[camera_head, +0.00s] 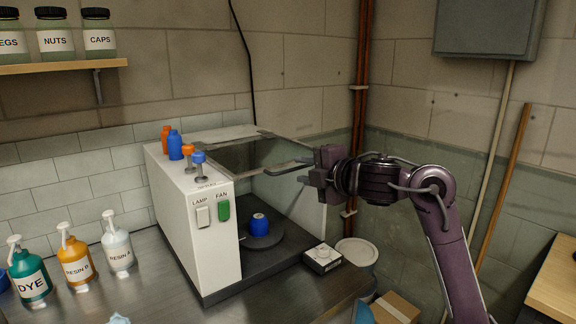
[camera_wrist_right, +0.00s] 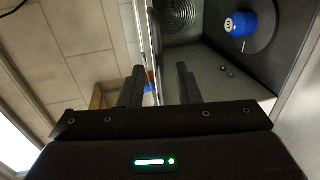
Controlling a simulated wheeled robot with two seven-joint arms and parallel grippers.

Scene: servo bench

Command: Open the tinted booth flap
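The booth (camera_head: 215,245) is a white-sided box on the metal bench. Its tinted flap (camera_head: 240,156) shows as a dark see-through pane near the top, apparently raised, with a pale bar (camera_head: 285,168) along its edge. The front below is open to view, and a blue pot (camera_head: 260,224) stands inside on a dark round plate. My right gripper (camera_head: 318,168) is at the right end of the bar; contact is unclear. In the right wrist view its fingers (camera_wrist_right: 158,86) are apart, with a thin pane edge running between them. My left gripper is out of view.
LAMP and FAN switches (camera_head: 213,213) are on the booth's white side. Pump bottles (camera_head: 76,257) line the bench at left. A small white-topped box (camera_head: 322,257) sits near the right bench edge.

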